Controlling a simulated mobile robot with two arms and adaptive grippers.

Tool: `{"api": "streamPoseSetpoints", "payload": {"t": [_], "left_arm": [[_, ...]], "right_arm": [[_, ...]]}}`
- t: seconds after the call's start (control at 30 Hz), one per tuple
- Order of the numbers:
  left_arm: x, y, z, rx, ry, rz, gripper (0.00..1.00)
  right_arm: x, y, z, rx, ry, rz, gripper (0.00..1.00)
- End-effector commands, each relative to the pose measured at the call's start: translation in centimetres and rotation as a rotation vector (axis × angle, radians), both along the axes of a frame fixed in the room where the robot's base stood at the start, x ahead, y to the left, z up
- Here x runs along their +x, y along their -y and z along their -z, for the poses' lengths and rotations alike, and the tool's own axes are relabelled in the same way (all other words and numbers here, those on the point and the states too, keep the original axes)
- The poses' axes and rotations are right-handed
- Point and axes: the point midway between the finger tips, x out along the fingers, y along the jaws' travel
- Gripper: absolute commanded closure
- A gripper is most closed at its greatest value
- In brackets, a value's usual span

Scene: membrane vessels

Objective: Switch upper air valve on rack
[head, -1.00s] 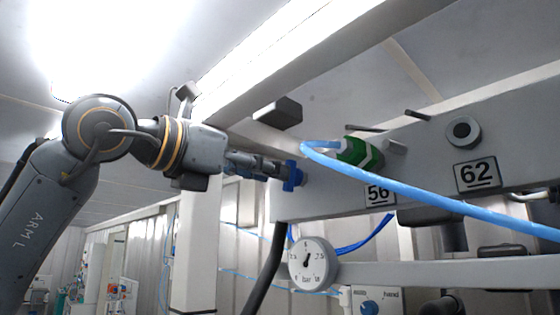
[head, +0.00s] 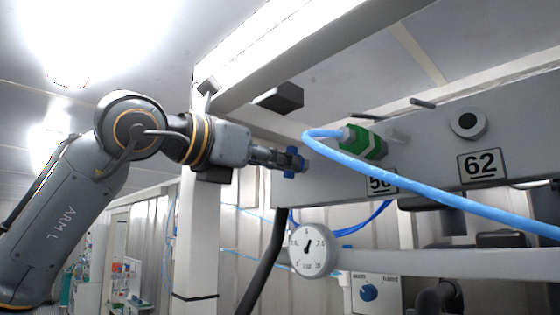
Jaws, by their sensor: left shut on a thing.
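The upper air valve shows as a small blue handle (head: 291,150) at the left end of the grey rack beam (head: 330,190). My left gripper (head: 285,159) reaches it from the left and is shut on it, with blue showing above and below the fingers. The fingers hide the middle of the handle. My right gripper is not in view.
A light blue hose (head: 420,192) arcs from a green fitting (head: 365,143) just right of the valve. A round pressure gauge (head: 312,250) hangs below the beam. A black block (head: 278,97) sits above. Labels 56 and 62 (head: 482,165) mark the beam.

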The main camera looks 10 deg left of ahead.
Motion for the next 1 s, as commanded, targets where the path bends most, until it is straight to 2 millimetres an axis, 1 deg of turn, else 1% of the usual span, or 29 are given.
{"api": "streamPoseSetpoints", "payload": {"t": [0.17,0.37,0.57,1.0], "left_arm": [[0.0,0.0,0.0,0.019,0.011,-0.001,1.0],[0.0,0.0,0.0,0.093,0.062,-0.001,1.0],[0.1,-0.1,-0.1,0.225,0.149,-0.001,1.0],[0.1,-0.2,-0.2,0.575,0.38,-0.001,1.0]], "right_arm": [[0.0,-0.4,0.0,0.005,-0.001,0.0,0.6],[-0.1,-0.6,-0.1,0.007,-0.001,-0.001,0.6],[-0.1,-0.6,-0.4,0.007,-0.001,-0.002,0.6],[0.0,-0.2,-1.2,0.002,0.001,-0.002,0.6]]}}
